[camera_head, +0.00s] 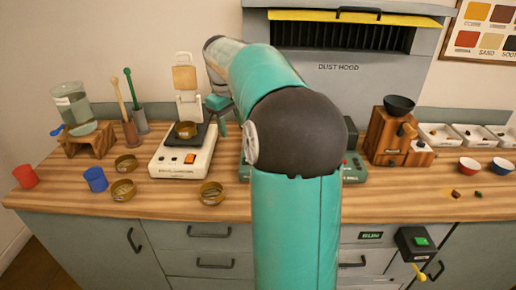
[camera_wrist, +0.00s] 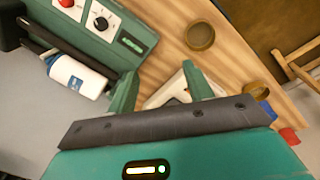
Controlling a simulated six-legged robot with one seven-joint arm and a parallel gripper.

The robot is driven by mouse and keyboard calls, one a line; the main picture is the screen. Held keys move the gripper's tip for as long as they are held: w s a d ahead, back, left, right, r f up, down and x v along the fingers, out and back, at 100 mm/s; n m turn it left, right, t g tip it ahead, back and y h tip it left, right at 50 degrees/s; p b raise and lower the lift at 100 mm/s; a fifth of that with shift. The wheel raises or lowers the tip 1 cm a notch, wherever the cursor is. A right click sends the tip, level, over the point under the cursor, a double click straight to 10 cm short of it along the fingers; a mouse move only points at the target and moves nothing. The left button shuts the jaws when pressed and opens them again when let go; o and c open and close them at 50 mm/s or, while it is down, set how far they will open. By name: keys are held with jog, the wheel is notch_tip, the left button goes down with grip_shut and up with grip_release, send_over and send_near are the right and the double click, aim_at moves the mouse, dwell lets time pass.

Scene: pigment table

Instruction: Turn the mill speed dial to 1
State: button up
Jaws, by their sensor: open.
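The green mill (camera_wrist: 130,20) shows at the upper left of the wrist view. The mill speed dial (camera_wrist: 101,22) is a round knob on a white plate, between a red button (camera_wrist: 67,3) and a small green-lit display (camera_wrist: 132,44). The dial's setting is too small to read. A white jar with a blue label (camera_wrist: 78,76) lies beside dark rollers on the mill. My gripper (camera_wrist: 160,72) is open and empty, to the lower right of the dial and apart from it. In the head view my arm hides most of the mill (camera_head: 353,169); my gripper (camera_head: 218,112) is near the scale.
A white scale (camera_head: 183,158) with a brass bowl stands left of my arm. Brass bowls (camera_head: 212,192) stand near the table's front edge. A wooden grinder (camera_head: 388,142) is at the right. The dust hood (camera_head: 340,65) is behind. A black switch box (camera_head: 415,243) is at the front right.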

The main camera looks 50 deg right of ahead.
jog(key=s+d+f+m+y, duration=0.1)
jog(key=s+d+f, duration=0.1)
jog(key=d, duration=0.7)
jog(key=s+d+f+y, duration=0.1)
jog(key=s+d+f, duration=0.2)
jog(key=d, duration=0.5)
jog(key=f, duration=1.3)
jog(key=shift+w+d+f, duration=0.1)
jog(key=shift+d+f, duration=0.1)
jog(key=shift+c, duration=0.4)
jog(key=c, duration=0.9)
